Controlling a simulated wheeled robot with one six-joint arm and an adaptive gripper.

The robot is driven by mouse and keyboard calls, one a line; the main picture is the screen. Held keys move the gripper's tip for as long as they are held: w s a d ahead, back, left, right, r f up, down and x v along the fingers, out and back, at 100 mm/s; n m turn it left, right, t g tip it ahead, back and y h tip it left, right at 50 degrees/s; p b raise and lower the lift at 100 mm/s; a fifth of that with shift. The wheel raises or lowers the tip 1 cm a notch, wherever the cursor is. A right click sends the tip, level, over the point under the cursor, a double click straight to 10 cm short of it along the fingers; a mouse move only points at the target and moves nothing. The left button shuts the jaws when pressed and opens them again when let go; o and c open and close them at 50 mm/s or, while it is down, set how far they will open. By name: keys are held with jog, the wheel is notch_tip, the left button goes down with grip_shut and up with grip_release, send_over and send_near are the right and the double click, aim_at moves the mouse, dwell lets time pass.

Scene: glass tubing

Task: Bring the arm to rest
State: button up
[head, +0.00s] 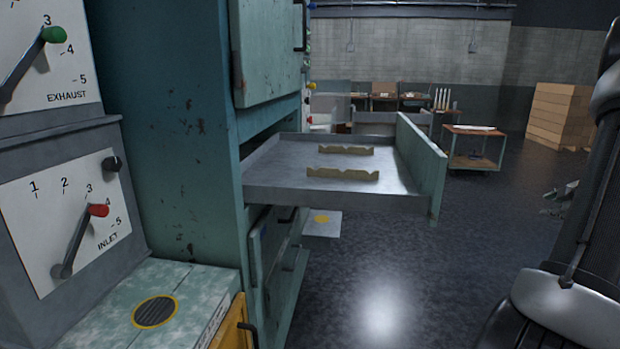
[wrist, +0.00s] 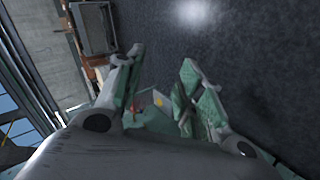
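My gripper (wrist: 162,60) shows in the wrist view with its two greenish, worn-looking fingers spread apart. Nothing is between the fingertips; dark floor shows through the gap. In the head view part of my gripper (head: 560,197) pokes out at the right, beside my dark arm link, which hides the rest of it. It hangs over open floor, well to the right of the drawer and apart from it.
A teal cabinet (head: 180,130) at the left has an open drawer (head: 300,192) holding two notched tan supports (head: 343,174). Control panels (head: 60,215) stand nearer. A cart (head: 474,150), workbenches and stacked boxes (head: 560,115) stand far back. The floor between is clear.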

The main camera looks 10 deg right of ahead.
jog(key=s+a+r+m+g+h, duration=0.1)
jog(key=s+a+r+m+g, duration=0.1)
jog(key=s+a+m+g, duration=0.35)
jog(key=s+a+r+m+g, duration=0.3)
jog(key=s+a+m, duration=0.4)
jog(key=s+a, duration=0.2)
jog(key=s+a+r+t+y, duration=0.1)
jog(key=s+a+r, duration=0.1)
jog(key=a, duration=0.9)
jog(key=s+a+r+n+t+y, duration=0.1)
jog(key=s+a+r+y, duration=0.1)
jog(key=a, duration=1)
jog(key=s+a+r+n+t+y, duration=0.1)
jog(key=s+a+r, duration=0.2)
jog(key=a, duration=0.8)
jog(key=shift+s+a+r+y, duration=0.15)
jog(key=shift+s+r+y, duration=0.25)
jog(key=shift+s, duration=0.65)
